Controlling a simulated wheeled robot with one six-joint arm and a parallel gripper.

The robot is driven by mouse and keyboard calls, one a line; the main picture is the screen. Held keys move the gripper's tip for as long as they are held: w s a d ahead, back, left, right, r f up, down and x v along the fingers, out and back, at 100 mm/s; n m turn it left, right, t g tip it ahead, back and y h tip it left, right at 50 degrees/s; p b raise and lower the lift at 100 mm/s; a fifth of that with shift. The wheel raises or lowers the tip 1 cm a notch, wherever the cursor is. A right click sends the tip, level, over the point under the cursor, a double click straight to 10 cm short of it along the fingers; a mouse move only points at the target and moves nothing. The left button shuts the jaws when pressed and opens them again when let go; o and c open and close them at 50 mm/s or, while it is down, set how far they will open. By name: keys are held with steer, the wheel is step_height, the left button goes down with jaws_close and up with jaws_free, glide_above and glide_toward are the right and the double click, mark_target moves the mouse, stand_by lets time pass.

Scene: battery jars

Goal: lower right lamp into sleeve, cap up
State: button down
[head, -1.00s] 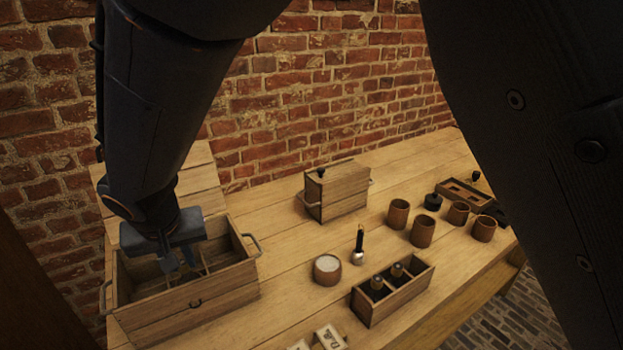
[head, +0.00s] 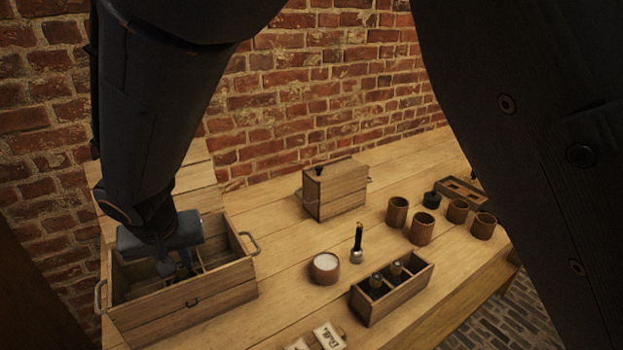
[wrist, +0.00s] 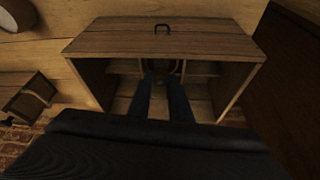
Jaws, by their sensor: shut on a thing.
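My gripper (head: 178,272) is down inside the open wooden box (head: 190,307) at the left, its fingers among the thin dividers. In the wrist view my gripper (wrist: 166,76) reaches under the box's near rim (wrist: 160,42), shut on a dark, rounded thing. This thing is mostly hidden by the fingers, so I cannot tell whether it is the lamp or how its cap faces. The sleeve around or below it cannot be made out.
A closed wooden box (head: 335,190) with a black knob stands at the back. Several brown cups (head: 422,230) stand at the right. A round pot (head: 325,268) and an upright black-handled tool (head: 357,243) stand mid-table. Cards (head: 328,336) lie at the front.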

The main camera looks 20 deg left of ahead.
steer(key=shift+f+b, duration=1)
steer(key=shift+f, duration=0.25)
stand_by(0.6)
steer(key=c, duration=1.5)
jaws_free()
steer(key=shift+c, duration=0.2)
